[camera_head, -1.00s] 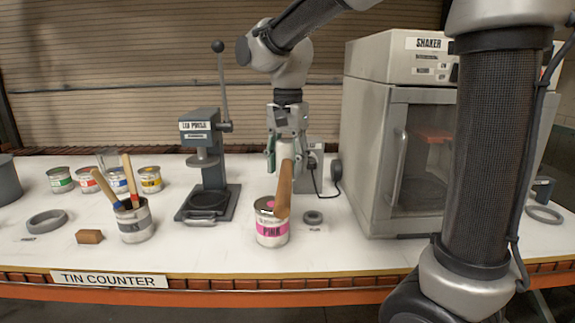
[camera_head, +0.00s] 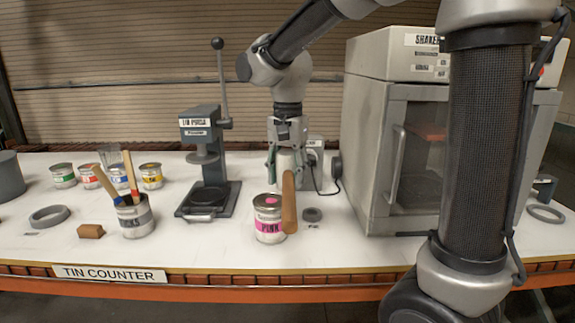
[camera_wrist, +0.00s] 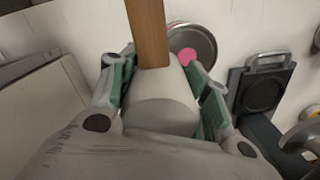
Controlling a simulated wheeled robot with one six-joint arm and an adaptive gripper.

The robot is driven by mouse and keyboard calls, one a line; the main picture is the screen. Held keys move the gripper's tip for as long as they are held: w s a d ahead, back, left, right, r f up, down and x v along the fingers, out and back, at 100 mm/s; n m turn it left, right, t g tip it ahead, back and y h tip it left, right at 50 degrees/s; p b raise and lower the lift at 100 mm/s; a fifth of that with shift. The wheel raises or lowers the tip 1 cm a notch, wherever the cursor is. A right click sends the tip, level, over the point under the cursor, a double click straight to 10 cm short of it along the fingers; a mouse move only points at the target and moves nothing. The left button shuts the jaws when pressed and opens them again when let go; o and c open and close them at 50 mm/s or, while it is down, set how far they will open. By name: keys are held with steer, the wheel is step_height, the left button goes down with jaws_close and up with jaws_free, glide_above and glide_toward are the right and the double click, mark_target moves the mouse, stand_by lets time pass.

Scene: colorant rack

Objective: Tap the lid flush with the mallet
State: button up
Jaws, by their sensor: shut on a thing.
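The pink-labelled tin (camera_head: 269,226) stands upright near the counter's front, with its lid (camera_head: 266,201) on top. The lid also shows in the wrist view (camera_wrist: 194,40), with a pink spot. I cannot tell whether it sits flush. My gripper (camera_head: 287,166) is low behind and right of the tin, shut on the mallet's pale grey head (camera_wrist: 165,102). The mallet's wooden handle (camera_head: 289,205) points toward the head camera, along the tin's right side. In the wrist view the handle (camera_wrist: 147,32) overlaps the lid's left edge; contact cannot be told.
A lid press (camera_head: 205,160) stands left of my gripper, the shaker (camera_head: 375,170) right. A brush tin (camera_head: 135,220), brown block (camera_head: 90,231) and several coloured tins are at left.

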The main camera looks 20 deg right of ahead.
steer(key=shift+f, duration=0.5)
step_height(320, 180, down, 3)
steer(key=shift+r, duration=0.2)
steer(key=shift+c, duration=0.6)
steer(key=shift+r, duration=2.5)
